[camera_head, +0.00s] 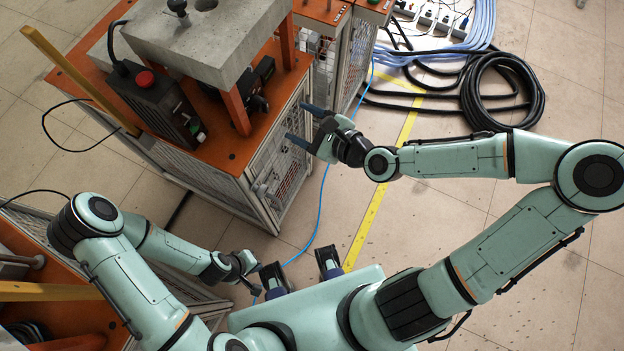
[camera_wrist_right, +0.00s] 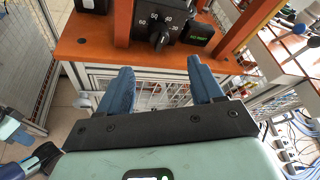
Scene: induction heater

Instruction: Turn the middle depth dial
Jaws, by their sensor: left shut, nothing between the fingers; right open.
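A black dial (camera_wrist_right: 158,36) with white numbers around it is on the front of a black box under the orange frame, ahead of my right gripper in the right wrist view. I cannot tell whether it is the middle one of several. In the head view the dark devices (camera_head: 250,86) under the concrete block show, but the dial face is not clear. My right gripper (camera_head: 302,124) is open and empty in front of the cabinet's edge, its blue fingers apart from the dial; they also show in the wrist view (camera_wrist_right: 160,72). My left gripper (camera_head: 256,276) is shut and empty, low down near my base.
The orange-topped cabinet (camera_head: 205,158) has mesh sides. An orange post (camera_head: 236,108) and a concrete block (camera_head: 208,40) crowd the devices. A black box with a red button (camera_head: 145,79) stands at left. Coiled black hose (camera_head: 503,90) lies on the floor.

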